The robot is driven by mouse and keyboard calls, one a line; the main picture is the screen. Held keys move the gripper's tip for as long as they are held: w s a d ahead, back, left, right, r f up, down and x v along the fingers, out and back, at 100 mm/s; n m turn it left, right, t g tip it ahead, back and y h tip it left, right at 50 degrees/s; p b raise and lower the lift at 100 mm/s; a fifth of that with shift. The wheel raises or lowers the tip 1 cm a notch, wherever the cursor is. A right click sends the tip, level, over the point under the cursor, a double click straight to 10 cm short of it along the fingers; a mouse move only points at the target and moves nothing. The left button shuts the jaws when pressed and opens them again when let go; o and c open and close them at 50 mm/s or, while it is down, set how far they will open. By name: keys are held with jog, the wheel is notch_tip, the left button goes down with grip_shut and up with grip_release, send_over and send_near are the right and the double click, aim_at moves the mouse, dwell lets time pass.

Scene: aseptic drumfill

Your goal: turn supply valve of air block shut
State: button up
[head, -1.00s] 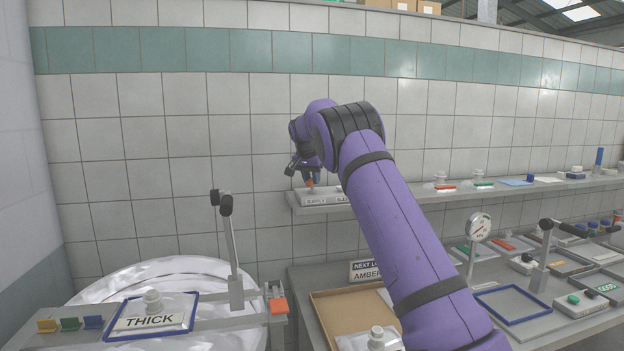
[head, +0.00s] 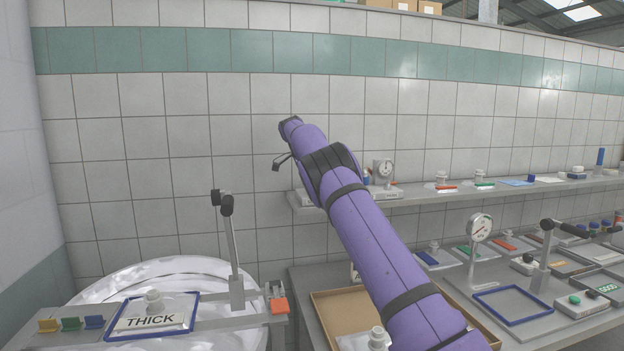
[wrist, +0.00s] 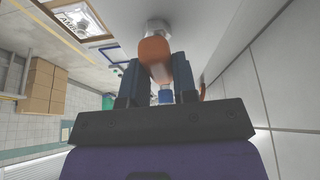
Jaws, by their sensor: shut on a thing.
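The air block (head: 303,199) is a pale block on the wall shelf, partly hidden behind my purple arm in the head view. Its orange supply valve handle (wrist: 155,47) shows in the wrist view, on a whitish round fitting (wrist: 156,25). My gripper (wrist: 158,72) has its two dark fingers on either side of the orange handle and is shut on it. In the head view the fingers and the handle are hidden by my arm. The handle's exact turn angle cannot be told.
A small gauge (head: 383,168) stands at the block's right end. The shelf (head: 430,194) also carries white fittings and coloured pieces. Below are a bench with a larger gauge (head: 480,227) and a cardboard tray (head: 343,312). A tall lever (head: 232,245) stands at left.

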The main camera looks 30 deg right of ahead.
jog(key=shift+m, duration=0.5)
jog(key=o, duration=0.9)
